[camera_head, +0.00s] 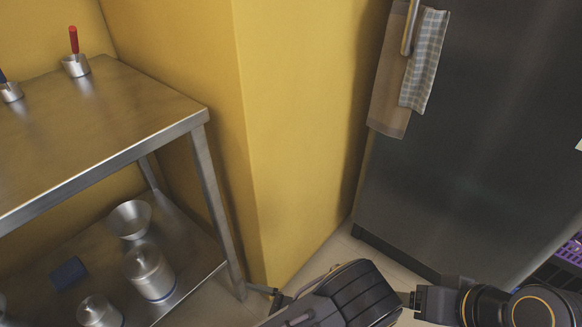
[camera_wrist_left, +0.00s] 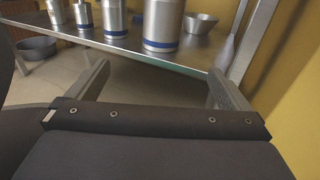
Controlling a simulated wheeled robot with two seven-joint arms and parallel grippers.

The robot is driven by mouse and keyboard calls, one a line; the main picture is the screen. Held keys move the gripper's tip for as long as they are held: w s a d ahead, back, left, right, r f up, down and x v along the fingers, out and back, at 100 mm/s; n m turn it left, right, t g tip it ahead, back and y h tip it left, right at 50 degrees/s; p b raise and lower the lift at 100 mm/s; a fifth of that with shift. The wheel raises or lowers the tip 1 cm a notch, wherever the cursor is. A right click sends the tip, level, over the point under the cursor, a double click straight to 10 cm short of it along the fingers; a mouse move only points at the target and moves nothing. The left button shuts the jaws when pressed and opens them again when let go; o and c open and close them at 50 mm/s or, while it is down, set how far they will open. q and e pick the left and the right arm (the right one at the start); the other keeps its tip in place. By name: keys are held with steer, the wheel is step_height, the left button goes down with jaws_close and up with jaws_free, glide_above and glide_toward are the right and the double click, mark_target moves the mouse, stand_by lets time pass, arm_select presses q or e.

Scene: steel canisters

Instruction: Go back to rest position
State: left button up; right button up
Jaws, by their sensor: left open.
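My left gripper (camera_head: 273,296) is low at the bottom centre of the head view, near the foot of the steel table's front leg. In the left wrist view its two fingers (camera_wrist_left: 158,76) stand wide apart with nothing between them. Steel canisters stand on the table's lower shelf: a large one (camera_head: 148,272) and a smaller one (camera_head: 97,312). The left wrist view shows several blue-banded canisters, the largest (camera_wrist_left: 163,25) at centre, beyond the fingers. My right gripper does not show.
The steel table (camera_head: 110,110) holds small pots, one with a red-handled tool (camera_head: 74,42). A metal bowl (camera_head: 130,218) and a blue object (camera_head: 68,273) are on the lower shelf. A yellow wall corner (camera_head: 290,130) and dark fridge (camera_head: 480,150) stand behind. A purple crate (camera_head: 572,252) is at right.

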arm_select(q)
steer(key=s+a+r+n+h, duration=0.3)
steer(key=a+r+n+h, duration=0.1)
steer(key=r+n+h, duration=0.35)
steer(key=s+a+r+n+h+p, duration=0.1)
steer(key=s+a+r+n+h, duration=0.15)
steer(key=r+n+h, duration=0.5)
steer(key=s+a+r+n+h, duration=0.2)
steer(key=a+r+n+h, duration=0.3)
steer(key=r+n, duration=0.4)
step_height(320, 180, up, 39)
steer(key=m+p, duration=0.1)
steer(key=p, duration=3.7)
steer(key=shift+s+d+h, duration=0.15)
steer(key=shift+d+h, duration=0.25)
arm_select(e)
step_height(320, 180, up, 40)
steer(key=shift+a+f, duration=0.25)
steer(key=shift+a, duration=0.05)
arm_select(q)
steer(key=shift+f, duration=0.1)
